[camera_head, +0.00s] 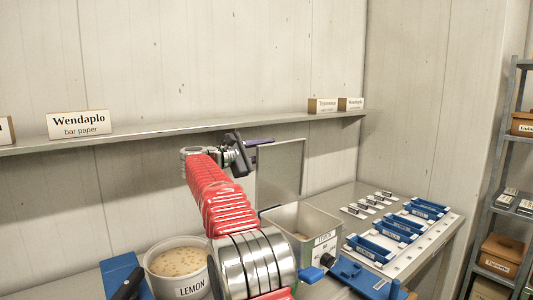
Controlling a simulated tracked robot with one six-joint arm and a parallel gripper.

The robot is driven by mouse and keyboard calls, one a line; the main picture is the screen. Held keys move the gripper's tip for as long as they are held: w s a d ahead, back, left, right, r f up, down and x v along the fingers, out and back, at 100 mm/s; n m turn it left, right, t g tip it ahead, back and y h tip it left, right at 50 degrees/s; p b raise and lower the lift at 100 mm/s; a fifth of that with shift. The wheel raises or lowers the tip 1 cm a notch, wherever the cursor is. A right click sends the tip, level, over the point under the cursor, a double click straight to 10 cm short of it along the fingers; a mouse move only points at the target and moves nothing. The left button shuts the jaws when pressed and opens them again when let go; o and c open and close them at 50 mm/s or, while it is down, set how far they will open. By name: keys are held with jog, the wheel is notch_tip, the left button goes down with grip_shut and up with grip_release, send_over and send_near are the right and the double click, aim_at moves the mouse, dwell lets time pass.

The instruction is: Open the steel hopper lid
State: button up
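The steel hopper (318,246) is a box with a label on its front, standing on the bench right of my arm. Its lid, a flat grey panel (280,175), stands about upright above the hopper's back left side, and the hopper's inside shows. My gripper (243,156), dark and small in view, is at the lid's upper left edge. A purple strip (259,142) shows between the gripper and the lid's top edge; I cannot tell what it belongs to. Whether the fingers are open, shut or touching the lid cannot be made out.
A white tub marked LEMON (176,264) stands left of my arm, beside a blue board (122,275) with a black-handled tool. Blue trays (398,228) and small labelled pieces lie to the right. A wall shelf (150,134) runs behind my arm. A rack (505,180) stands far right.

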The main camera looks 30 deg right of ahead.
jog(key=shift+o, duration=0.5)
jog(key=shift+f, duration=0.1)
jog(key=shift+a, duration=0.1)
jog(key=s+a, duration=0.1)
jog(key=a, duration=1.2)
jog(key=shift+a, duration=0.3)
jog(key=shift+f, duration=0.1)
